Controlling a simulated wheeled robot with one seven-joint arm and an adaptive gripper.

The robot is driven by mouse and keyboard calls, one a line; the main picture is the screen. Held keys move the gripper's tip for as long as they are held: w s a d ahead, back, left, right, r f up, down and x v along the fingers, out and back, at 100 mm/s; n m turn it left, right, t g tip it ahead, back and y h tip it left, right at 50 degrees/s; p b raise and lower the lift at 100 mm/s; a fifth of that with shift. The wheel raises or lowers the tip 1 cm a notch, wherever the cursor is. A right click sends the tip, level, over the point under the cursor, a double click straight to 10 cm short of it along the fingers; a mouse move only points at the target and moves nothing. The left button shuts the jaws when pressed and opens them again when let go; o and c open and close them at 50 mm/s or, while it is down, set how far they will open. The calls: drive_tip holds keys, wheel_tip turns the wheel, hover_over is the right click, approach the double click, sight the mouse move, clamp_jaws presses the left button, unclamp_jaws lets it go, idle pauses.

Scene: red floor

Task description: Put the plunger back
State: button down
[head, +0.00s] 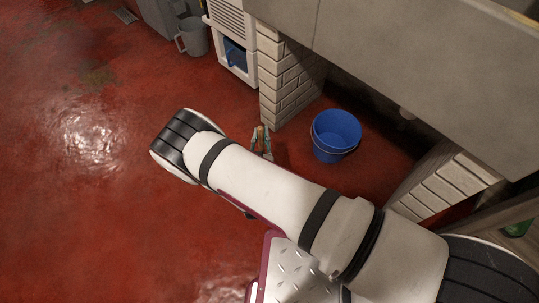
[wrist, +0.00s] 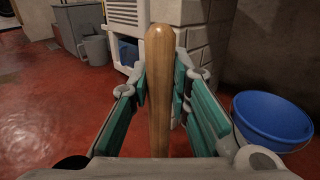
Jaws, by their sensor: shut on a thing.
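In the wrist view a wooden handle (wrist: 159,85), which looks like the plunger's, stands upright between the teal fingers of my gripper (wrist: 160,95). My gripper is shut on this handle. The plunger's lower end is hidden from the wrist view by the gripper body. In the head view my gripper (head: 262,140) shows small beyond my arm, with a bit of the brown handle (head: 261,130) between its fingers. A blue bucket (head: 336,134) stands on the floor to the right of my gripper; it also shows at the right of the wrist view (wrist: 272,120).
A white brick pillar (head: 284,80) stands just beyond my gripper. A grey counter (head: 420,70) overhangs the bucket. A white unit (head: 232,40) and a grey jug (head: 194,37) stand at the back. The red floor (head: 80,200) at left is open.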

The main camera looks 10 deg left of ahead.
drive_tip(key=shift+f, duration=0.35)
drive_tip(key=shift+w+f, duration=0.1)
drive_tip(key=shift+w, duration=0.15)
drive_tip(key=w+f+b, duration=0.2)
drive_tip(key=w+b, duration=0.2)
drive_tip(key=w, duration=0.3)
drive_tip(key=w+f+b, duration=0.2)
drive_tip(key=w+b, duration=0.2)
drive_tip(key=w, duration=0.4)
drive_tip(key=shift+w+d+f, duration=0.2)
drive_tip(key=shift+d+f, duration=0.15)
drive_tip(key=shift+f, duration=0.05)
drive_tip(key=c, duration=1.5)
unclamp_jaws()
drive_tip(key=shift+f, duration=0.15)
